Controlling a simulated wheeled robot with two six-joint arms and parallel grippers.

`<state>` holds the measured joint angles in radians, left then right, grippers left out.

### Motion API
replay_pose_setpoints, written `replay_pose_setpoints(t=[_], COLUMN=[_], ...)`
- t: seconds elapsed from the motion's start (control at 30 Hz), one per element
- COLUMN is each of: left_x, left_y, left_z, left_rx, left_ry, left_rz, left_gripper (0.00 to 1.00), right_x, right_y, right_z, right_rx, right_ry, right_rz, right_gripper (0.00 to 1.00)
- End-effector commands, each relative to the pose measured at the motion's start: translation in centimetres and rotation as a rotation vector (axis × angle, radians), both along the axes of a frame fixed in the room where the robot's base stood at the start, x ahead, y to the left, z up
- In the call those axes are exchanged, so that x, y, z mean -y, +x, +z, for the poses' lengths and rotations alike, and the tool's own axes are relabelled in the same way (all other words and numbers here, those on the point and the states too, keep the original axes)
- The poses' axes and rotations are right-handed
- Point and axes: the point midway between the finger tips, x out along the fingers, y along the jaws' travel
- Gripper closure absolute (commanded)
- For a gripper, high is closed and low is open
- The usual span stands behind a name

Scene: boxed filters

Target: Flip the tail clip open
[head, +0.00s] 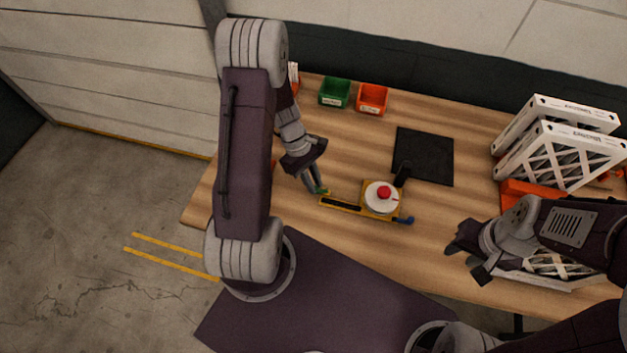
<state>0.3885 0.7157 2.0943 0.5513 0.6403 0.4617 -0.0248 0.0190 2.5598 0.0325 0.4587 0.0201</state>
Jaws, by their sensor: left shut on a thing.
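A yellow fixture (345,206) lies on the wooden table, with a white round disc (376,203) and a red knob (384,192) on its right part. A black lever (402,176) stands at its back and a blue piece (405,220) sits at its right end. A small green piece, which looks like the tail clip (322,191), is at the fixture's left end. My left gripper (316,186) reaches down there and is shut on it; the fingers partly hide it, so its angle is unclear. My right gripper (463,260) is open and empty over the table's front edge.
A green bin (335,92) and an orange bin (372,98) stand at the back. A black mat (424,155) lies behind the fixture. White-framed filters (560,155) stand at the right by an orange holder (515,190). Bare table (350,150) lies between bins and fixture.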

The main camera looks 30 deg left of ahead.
Motion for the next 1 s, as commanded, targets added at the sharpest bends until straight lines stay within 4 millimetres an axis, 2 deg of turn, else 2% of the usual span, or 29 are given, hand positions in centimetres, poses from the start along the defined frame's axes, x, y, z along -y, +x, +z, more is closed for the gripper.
replay_pose_setpoints(t=[0.17, 0.2, 0.27, 0.53, 0.63, 1.0], left_x=[0.0, 0.0, 0.0, 0.0, -0.2, -3.0], left_y=[0.0, 0.0, 0.0, 0.0, 0.1, 0.8], left_z=[-0.1, -0.1, -0.1, -0.1, 0.5, 7.2], left_rx=[-0.001, -0.001, -0.001, 0.0, 0.003, 0.003], left_ry=[-0.001, -0.001, -0.001, 0.0, 0.0, 0.0], left_rz=[0.001, 0.001, 0.002, 0.003, 0.003, 0.003], left_gripper=[1.0, 0.78, 0.61, 0.61, 0.61, 0.61], right_x=[0.0, 0.0, 0.0, 0.0, 0.0, 0.0], right_y=[0.0, 0.0, 0.0, 0.0, 0.0, 0.0], right_z=[-0.1, -0.1, -0.1, -0.1, -0.1, -0.3], right_rx=[0.0, 0.0, 0.0, 0.0, 0.0, 0.0], right_ry=[0.0, 0.0, 0.0, 0.0, 0.0, 0.0], right_rz=[0.0, 0.0, 0.0, 0.0, 0.0, 0.0], right_gripper=[0.64, 0.64, 0.64, 0.64, 0.64, 0.64])
